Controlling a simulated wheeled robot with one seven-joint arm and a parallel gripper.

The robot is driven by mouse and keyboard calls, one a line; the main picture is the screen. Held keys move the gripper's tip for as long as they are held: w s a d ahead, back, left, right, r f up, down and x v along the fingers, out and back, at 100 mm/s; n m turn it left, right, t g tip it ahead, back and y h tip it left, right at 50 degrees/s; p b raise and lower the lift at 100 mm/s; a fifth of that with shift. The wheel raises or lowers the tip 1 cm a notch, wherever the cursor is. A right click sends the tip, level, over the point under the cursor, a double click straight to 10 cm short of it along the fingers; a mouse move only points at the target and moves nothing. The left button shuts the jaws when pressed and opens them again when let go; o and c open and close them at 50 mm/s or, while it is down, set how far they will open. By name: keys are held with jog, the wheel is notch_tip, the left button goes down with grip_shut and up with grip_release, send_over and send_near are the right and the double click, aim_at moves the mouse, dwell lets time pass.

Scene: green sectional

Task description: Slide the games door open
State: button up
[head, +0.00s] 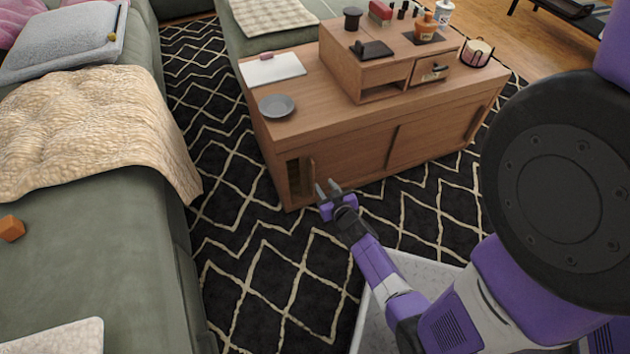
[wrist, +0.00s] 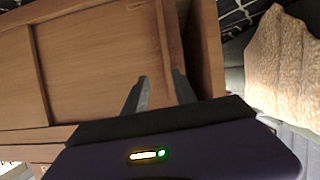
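The low wooden cabinet (head: 275,135) has sliding front panels. Its left door panel (head: 352,157) shows a narrow dark opening (head: 293,178) at the left end, so it stands slightly open. No label tells me whether this is the games door. In the wrist view the door panel (wrist: 90,65) fills the left and middle, with its upright edge (wrist: 169,35) beside the gap. My gripper (head: 328,187) is open with nothing between its fingers, low in front of the door's left end. In the wrist view the fingers (wrist: 161,76) point at the door near that edge; contact cannot be told.
A right door panel (head: 435,128) closes the cabinet's other side. On top stand a grey plate (head: 277,105), a white notebook (head: 272,68) and a small drawer unit (head: 345,65) with items. The green sofa (head: 90,250) with a beige blanket (head: 95,130) is left; patterned rug between is clear.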

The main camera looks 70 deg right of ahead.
aim_at(313, 178)
jog(key=b+x, duration=0.1)
jog(key=x, duration=0.1)
jog(key=b+x, duration=0.1)
jog(key=x, duration=0.1)
jog(key=w+a+b+x, duration=0.1)
jog(key=x, duration=0.2)
jog(key=shift+f+b, duration=0.3)
jog(key=shift+f, duration=0.1)
jog(key=shift+w+d+y, duration=0.3)
jog(key=shift+d, duration=0.05)
grip_shut()
dwell(1.0)
